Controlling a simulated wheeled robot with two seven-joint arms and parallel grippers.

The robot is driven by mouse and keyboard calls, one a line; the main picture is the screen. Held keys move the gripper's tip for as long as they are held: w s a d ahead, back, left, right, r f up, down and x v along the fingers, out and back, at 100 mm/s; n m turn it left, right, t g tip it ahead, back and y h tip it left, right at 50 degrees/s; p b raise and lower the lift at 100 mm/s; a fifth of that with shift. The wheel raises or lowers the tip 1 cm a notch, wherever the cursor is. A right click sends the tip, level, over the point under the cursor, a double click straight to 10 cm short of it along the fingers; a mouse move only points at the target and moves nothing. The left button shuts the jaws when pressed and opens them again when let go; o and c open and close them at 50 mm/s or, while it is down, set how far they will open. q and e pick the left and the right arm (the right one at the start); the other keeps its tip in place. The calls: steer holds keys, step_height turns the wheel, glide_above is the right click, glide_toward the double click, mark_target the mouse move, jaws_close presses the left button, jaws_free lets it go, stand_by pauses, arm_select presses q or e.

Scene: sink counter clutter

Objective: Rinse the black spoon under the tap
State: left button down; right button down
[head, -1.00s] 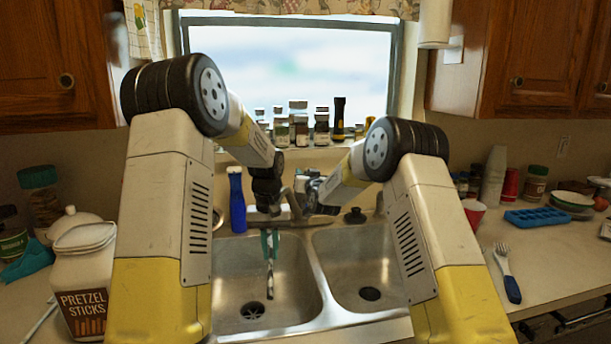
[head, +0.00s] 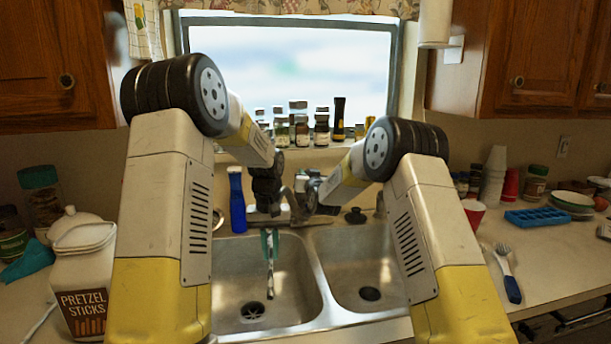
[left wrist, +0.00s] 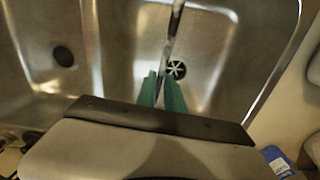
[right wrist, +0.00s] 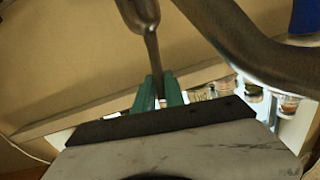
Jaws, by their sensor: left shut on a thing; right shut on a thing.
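My left gripper (head: 269,243) hangs over the left sink basin (head: 230,275), its green fingers shut on the black spoon (head: 270,283). The spoon points down into the basin, dark with pale patches; it also shows in the left wrist view (left wrist: 175,38). My right gripper (right wrist: 158,92) is behind the sink, shut on a thin metal lever (right wrist: 151,52) that looks like the tap's handle. The curved metal tap (right wrist: 240,42) passes close beside it in the right wrist view. In the head view my arms partly hide the tap and the right gripper. I cannot make out running water.
A blue bottle (head: 237,202) stands behind the left basin, close to my left arm. The right basin (head: 345,265) is empty. Several jars (head: 321,128) line the windowsill. A pretzel jar (head: 80,270) stands left; a fork (head: 508,275) and a blue tray (head: 538,217) lie right.

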stand_by(0.7)
steer(key=shift+w+a+r+g+h, duration=0.15)
steer(key=shift+w+r+g+h, duration=0.15)
steer(key=shift+g, duration=0.2)
steer(key=shift+w+a+r+g, duration=0.2)
steer(key=shift+w+g, duration=0.25)
steer(key=shift+g, duration=0.25)
steer(key=c, duration=1.4)
jaws_free()
steer(key=v, duration=1.2)
steer(key=shift+a, duration=0.15)
